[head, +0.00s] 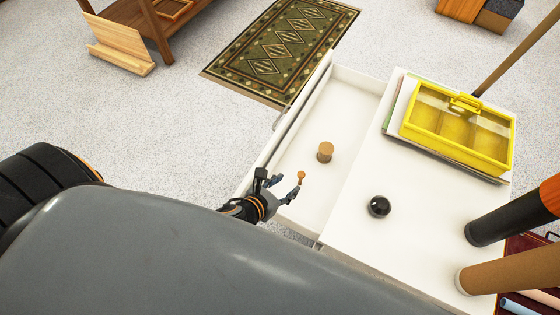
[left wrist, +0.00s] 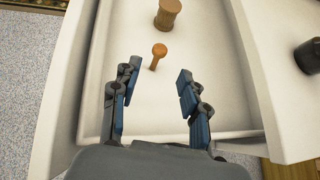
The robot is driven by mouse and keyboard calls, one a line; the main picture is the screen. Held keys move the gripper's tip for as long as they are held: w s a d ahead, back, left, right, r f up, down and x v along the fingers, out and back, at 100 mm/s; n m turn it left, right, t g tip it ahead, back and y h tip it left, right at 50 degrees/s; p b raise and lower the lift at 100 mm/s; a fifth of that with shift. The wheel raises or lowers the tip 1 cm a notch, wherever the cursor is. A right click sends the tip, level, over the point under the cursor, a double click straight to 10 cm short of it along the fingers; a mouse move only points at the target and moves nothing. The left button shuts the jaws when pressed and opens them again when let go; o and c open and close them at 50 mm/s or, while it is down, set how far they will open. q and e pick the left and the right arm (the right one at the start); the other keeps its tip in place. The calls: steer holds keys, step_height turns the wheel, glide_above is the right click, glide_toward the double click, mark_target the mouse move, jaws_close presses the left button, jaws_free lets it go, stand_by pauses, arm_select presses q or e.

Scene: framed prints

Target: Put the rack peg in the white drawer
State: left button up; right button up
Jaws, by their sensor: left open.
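The rack peg (head: 301,176), a small orange-brown wooden peg with a round head and thin stem, is inside the open white drawer (head: 352,88). It also shows in the left wrist view (left wrist: 159,52), head up and slightly tilted; I cannot tell whether its stem touches the drawer floor. My left gripper (head: 284,186) is over the near end of the drawer, open and empty. In the left wrist view its fingers (left wrist: 158,76) are spread wide, with the peg just beyond their tips and apart from them. My right gripper is not in view.
A wooden spool-like piece (head: 325,152) stands in the drawer beyond the peg. The white cabinet top (head: 365,235) holds a dark round knob-like object (head: 379,206) and a yellow compartment box (head: 458,135). A patterned rug (head: 283,47) lies behind.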

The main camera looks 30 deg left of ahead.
arm_select(q)
steer(key=shift+v, duration=1.25)
